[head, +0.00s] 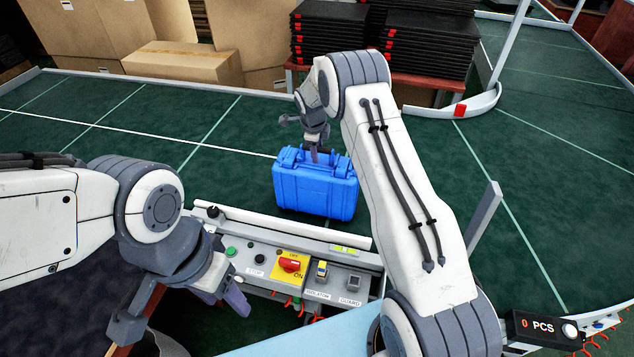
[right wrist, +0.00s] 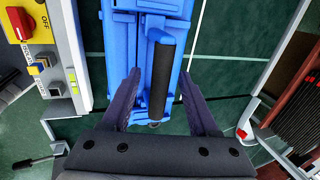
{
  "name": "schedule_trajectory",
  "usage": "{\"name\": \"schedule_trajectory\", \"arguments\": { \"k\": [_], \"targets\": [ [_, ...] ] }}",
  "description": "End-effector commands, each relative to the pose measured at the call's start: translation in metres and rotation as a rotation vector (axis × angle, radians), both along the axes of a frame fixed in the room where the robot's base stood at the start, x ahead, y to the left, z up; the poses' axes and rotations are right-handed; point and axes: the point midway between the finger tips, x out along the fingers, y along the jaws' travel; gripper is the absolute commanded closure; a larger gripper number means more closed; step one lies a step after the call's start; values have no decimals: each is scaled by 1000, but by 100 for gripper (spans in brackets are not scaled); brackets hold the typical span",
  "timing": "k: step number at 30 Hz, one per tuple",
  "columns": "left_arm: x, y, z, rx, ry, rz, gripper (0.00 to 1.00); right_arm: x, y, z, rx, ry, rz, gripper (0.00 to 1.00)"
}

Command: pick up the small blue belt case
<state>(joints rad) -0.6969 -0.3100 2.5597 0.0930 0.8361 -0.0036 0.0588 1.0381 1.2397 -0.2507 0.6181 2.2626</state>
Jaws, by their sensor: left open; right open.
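The small blue belt case (head: 315,190) stands on the green conveyor belt, just behind the control panel. My right gripper (head: 314,153) is above the case, pointing down at its top. In the right wrist view the blue case (right wrist: 124,45) has a dark handle (right wrist: 162,75), and the open fingers of my right gripper (right wrist: 159,82) lie on either side of it. I cannot tell whether they touch it. My left gripper (head: 228,298) is open and empty, low in front of the control panel, away from the case.
The control panel (head: 318,272) with a red switch and buttons stands close in front of the case. Cardboard boxes (head: 185,62) and stacked black trays (head: 330,35) are behind the belt. A curved white guide rail (head: 460,108) is at the back right. The belt left of the case is clear.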

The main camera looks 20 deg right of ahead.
Motion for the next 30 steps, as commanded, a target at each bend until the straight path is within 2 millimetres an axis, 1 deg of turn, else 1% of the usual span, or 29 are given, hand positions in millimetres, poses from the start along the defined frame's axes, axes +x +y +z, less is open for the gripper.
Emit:
{"name": "schedule_trajectory", "arguments": {
  "k": [7,8,9,12,30],
  "targets": [
    [0,0,0,1,1,0,44,1,0,-2,0,-1,0,39],
    [0,0,0,1,1,0,44,1,0,-2,-1,-1,0,51],
    [0,0,0,1,1,0,44,1,0,-2,-1,-1,0,66],
    [0,0,0,1,1,0,44,1,0,-2,-1,-1,0,100],
    [0,0,0,0,0,0,44,1,0,-1,-1,0,3,100]
  ]
}}
